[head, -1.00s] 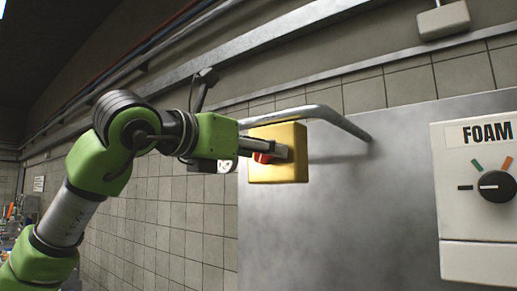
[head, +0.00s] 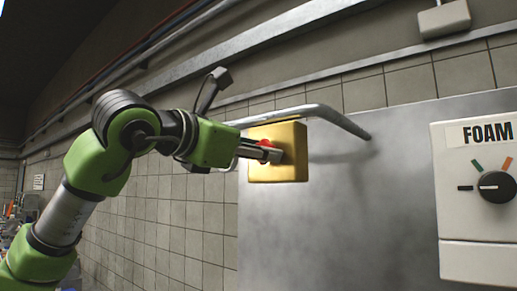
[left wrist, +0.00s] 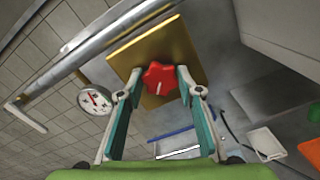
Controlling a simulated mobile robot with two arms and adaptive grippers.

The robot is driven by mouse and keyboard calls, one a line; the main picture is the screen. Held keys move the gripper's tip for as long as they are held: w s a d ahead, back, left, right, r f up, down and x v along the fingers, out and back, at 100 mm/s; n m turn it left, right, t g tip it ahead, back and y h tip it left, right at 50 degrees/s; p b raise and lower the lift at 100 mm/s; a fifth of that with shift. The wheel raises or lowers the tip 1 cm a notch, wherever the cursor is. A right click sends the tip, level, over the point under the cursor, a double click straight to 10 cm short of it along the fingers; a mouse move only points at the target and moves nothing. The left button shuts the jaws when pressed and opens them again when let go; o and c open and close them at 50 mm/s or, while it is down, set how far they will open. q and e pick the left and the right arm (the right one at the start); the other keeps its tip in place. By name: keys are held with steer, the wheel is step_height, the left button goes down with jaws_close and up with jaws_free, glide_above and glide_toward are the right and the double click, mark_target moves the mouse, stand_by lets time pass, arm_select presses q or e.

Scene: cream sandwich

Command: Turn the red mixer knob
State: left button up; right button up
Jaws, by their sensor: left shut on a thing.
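The red mixer knob (head: 264,144) sits on the front of a yellow box (head: 298,170) on the metal wall panel, partly hidden by my gripper in the head view. My left gripper (head: 270,152) is shut on the knob from the front. In the left wrist view the knob (left wrist: 160,78) has a lobed red shape with a white mark, and it lies between the two fingertips of my left gripper (left wrist: 158,84). The yellow box (left wrist: 185,48) is behind it, turned in that view. My right gripper is not in view.
A metal tube (head: 325,111) runs just above the yellow box, close to my arm. A FOAM panel (head: 477,225) with a black dial (head: 496,187) is at the right. The left wrist view shows a round gauge (left wrist: 95,99) and a white tray (left wrist: 265,142).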

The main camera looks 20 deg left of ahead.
arm_select(q)
steer(key=shift+m+p, duration=0.4)
steer(key=shift+m, duration=2.5)
steer(key=o, duration=1.1)
steer(key=shift+s+d, duration=0.1)
steer(key=v, duration=1.2)
